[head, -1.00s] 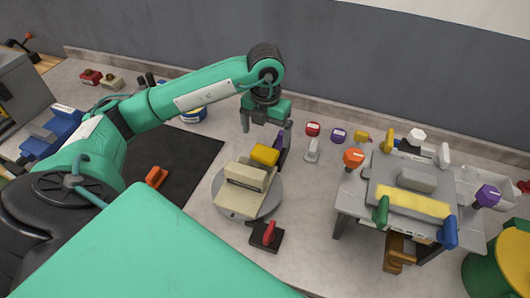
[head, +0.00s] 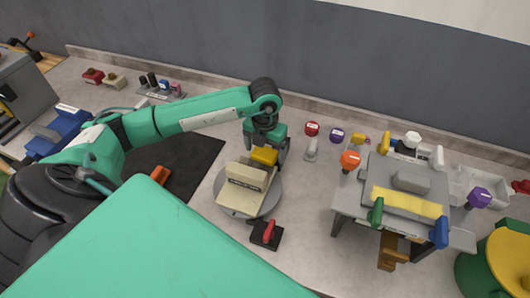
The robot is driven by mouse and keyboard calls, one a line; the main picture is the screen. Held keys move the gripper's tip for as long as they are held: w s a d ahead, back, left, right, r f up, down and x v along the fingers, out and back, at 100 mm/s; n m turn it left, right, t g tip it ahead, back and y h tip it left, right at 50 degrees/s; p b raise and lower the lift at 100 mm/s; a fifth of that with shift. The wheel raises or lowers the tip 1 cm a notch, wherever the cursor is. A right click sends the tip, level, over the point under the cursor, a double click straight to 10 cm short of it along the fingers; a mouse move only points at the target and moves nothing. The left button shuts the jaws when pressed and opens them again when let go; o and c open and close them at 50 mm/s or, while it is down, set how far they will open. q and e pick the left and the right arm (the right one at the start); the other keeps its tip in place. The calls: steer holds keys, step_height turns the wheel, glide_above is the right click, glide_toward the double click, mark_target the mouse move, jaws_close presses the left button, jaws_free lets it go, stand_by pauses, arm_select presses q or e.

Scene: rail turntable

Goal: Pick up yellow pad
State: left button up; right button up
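A yellow pad (head: 265,156) sits at the back of a beige block (head: 245,186) on the round grey turntable (head: 223,201). My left gripper (head: 266,148) points down just behind and over this pad. Its fingers are apart, one to the left and one to the right of the pad. I cannot tell whether they touch it; the far side of the pad is hidden. Another yellow, flat strip (head: 409,202) lies on the grey fixture at the right. My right gripper is not in view.
A black base with a red handle (head: 268,231) stands in front of the turntable. The grey fixture (head: 345,203), with coloured knobs and handles, stands to the right. Red (head: 312,128) and purple (head: 337,135) knobs stand behind. A black mat (head: 185,152) lies left, under my arm.

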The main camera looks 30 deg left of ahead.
arm_select(q)
steer(key=c, duration=0.9)
steer(key=shift+r, duration=0.1)
step_height(320, 180, up, 11)
steer(key=b, duration=0.3)
step_height(320, 180, up, 9)
glide_above(265, 152)
steer(key=shift+s, duration=0.1)
